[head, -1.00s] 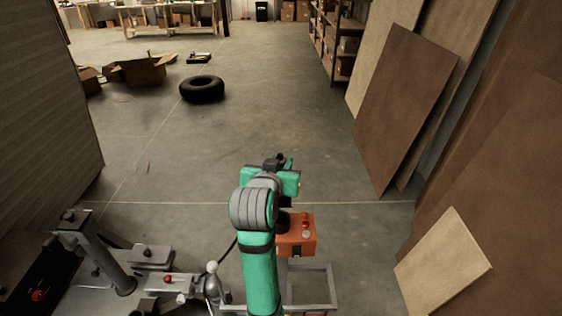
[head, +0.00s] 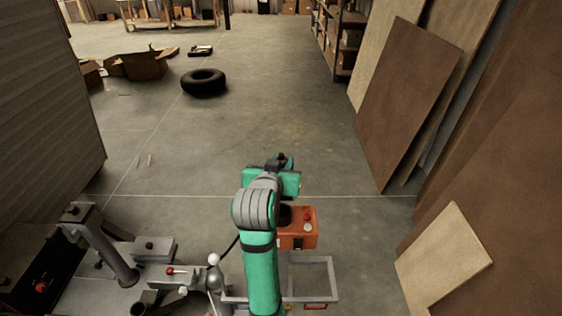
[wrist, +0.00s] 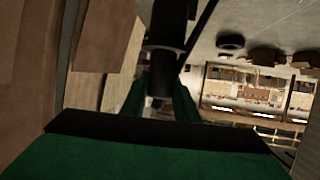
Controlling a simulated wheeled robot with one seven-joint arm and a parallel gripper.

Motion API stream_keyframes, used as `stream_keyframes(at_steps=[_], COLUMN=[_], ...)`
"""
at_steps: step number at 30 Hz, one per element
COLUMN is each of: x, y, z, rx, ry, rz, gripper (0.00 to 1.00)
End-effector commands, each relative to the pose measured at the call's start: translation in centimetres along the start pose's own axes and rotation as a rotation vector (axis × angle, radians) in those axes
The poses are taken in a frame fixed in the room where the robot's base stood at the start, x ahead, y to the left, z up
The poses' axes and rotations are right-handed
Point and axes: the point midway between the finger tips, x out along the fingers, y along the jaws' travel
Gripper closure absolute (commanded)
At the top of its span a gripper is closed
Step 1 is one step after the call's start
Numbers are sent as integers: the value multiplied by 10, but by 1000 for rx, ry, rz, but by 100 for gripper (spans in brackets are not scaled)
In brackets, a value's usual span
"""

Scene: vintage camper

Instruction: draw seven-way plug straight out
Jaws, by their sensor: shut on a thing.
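My gripper (wrist: 158,103) shows its two green fingers in the wrist view, shut around a dark cylindrical plug (wrist: 165,40). The plug runs up out of the top of that picture, and its far end is not visible. In the head view my gripper (head: 284,164) is small and partly hidden by my green and grey arm, beyond the orange box. I cannot make out the plug's socket or whether the plug is still seated. A black cable (head: 231,246) curves beside my arm near the trailer coupler.
An orange box (head: 298,240) with a red button sits by a grey metal frame (head: 333,282), close to my arm. A metal coupler (head: 214,278) and tongue lie at lower left. Boards (head: 405,105) lean at right. A tyre (head: 204,83) lies on open floor ahead.

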Motion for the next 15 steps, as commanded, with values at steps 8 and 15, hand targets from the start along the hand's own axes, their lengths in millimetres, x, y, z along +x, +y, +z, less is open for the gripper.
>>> stream_keyframes(at_steps=[8, 15], x=[2, 3], y=[-1, -1], z=[6, 11], rx=[0, -1], ry=[1, 0], rz=[-1, -2], gripper=[100, 100])
